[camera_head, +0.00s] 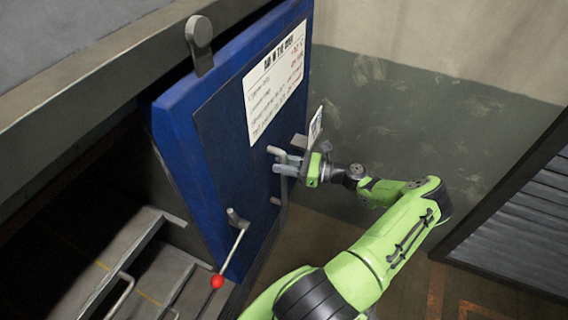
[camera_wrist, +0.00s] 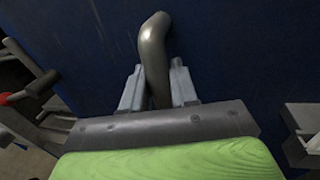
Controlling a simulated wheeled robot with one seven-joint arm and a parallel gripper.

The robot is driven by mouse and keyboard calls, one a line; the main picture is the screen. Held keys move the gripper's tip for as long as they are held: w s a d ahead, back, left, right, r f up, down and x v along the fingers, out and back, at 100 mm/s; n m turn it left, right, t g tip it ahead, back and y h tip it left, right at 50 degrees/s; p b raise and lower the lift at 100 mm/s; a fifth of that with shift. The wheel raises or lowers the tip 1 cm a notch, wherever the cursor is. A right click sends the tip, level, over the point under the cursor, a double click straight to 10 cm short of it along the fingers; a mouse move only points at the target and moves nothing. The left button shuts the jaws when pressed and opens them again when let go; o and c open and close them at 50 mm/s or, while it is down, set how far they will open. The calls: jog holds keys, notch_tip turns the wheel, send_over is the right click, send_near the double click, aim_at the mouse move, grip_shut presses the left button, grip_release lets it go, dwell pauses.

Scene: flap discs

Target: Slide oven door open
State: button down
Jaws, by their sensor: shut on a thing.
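The blue oven door (camera_head: 215,140) stands in the middle of the head view, with a dark opening at its left. A grey bent bar handle (camera_head: 277,152) sticks out from the door's face. My gripper (camera_head: 284,165) is at this handle, at the end of my green arm. In the wrist view my gripper (camera_wrist: 158,88) has its two light grey fingers on either side of the handle (camera_wrist: 153,45), shut on it. The blue door (camera_wrist: 235,45) fills the background there. The handle's lower end is hidden behind the gripper's body.
A lever with a red knob (camera_head: 217,281) juts from the door's lower part. A white sign (camera_head: 275,82) is on the door. Metal racks (camera_head: 135,265) show inside the opening. A slatted dark panel (camera_head: 515,220) stands at the right; floor shows between.

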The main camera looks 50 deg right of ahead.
jog(key=shift+d+r, duration=0.15)
jog(key=shift+d, duration=0.05)
jog(key=c, duration=1.1)
grip_release()
jog(key=shift+w, duration=0.1)
jog(key=shift+o, duration=0.4)
jog(key=shift+d, duration=0.15)
jog(key=b+v, duration=0.3)
jog(key=v, duration=1.2)
jog(key=shift+s+d, duration=0.15)
jog(key=shift+s, duration=0.2)
